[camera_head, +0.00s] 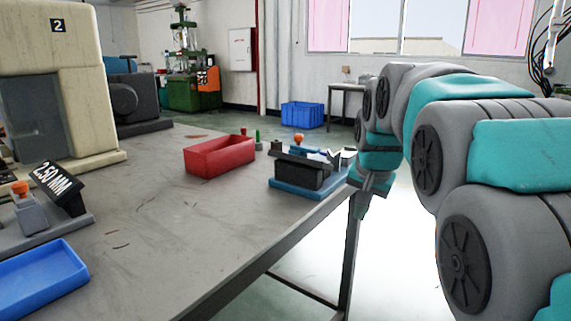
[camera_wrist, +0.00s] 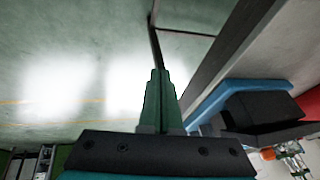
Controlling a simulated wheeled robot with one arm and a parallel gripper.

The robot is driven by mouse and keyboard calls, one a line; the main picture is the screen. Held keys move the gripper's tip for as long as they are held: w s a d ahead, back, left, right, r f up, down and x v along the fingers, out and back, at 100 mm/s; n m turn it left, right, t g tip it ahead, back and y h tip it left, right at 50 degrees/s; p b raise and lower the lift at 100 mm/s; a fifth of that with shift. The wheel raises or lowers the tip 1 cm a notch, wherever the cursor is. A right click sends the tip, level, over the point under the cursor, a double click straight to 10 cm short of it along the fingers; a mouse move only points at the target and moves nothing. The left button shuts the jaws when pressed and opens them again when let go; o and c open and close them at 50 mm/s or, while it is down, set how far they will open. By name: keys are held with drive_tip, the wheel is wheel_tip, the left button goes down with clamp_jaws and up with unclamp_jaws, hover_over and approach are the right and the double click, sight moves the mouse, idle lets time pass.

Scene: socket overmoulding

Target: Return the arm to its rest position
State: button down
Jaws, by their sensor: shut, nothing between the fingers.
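My gripper (camera_wrist: 160,90) shows in the wrist view as two green fingers pressed together with nothing between them. In the head view my grey and teal arm reaches in from the right. Its end hangs beside the table's right edge, close to the blue-based fixture (camera_head: 300,190) with a black block on it. In the wrist view the blue base (camera_wrist: 225,97) and black block (camera_wrist: 262,110) lie just right of the fingers. The gripper appears apart from them, over the floor (camera_wrist: 80,60). The fingertips are not clear in the head view.
The grey table (camera_head: 170,225) carries a red bin (camera_head: 220,157), a blue tray (camera_head: 40,283), a "2.50 MM" fixture (camera_head: 60,188) and a cream machine marked 2 (camera_head: 85,75). A blue crate (camera_head: 302,115) stands on the floor behind. The floor right of the table is clear.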

drive_tip(key=s+f+n+g, duration=0.2)
drive_tip(key=s+f, duration=0.4)
drive_tip(key=s, duration=0.6)
drive_tip(key=s+f+n+g, duration=0.2)
drive_tip(key=s+f, duration=0.4)
drive_tip(key=s, duration=0.6)
drive_tip(key=s+a+f+n+g, duration=0.1)
drive_tip(key=s+f+n+g, duration=0.1)
drive_tip(key=s+f, duration=0.5)
drive_tip(key=s, duration=0.5)
drive_tip(key=shift+s+g+p, duration=0.35)
drive_tip(key=shift+s+g, duration=0.05)
drive_tip(key=shift+a, duration=0.15)
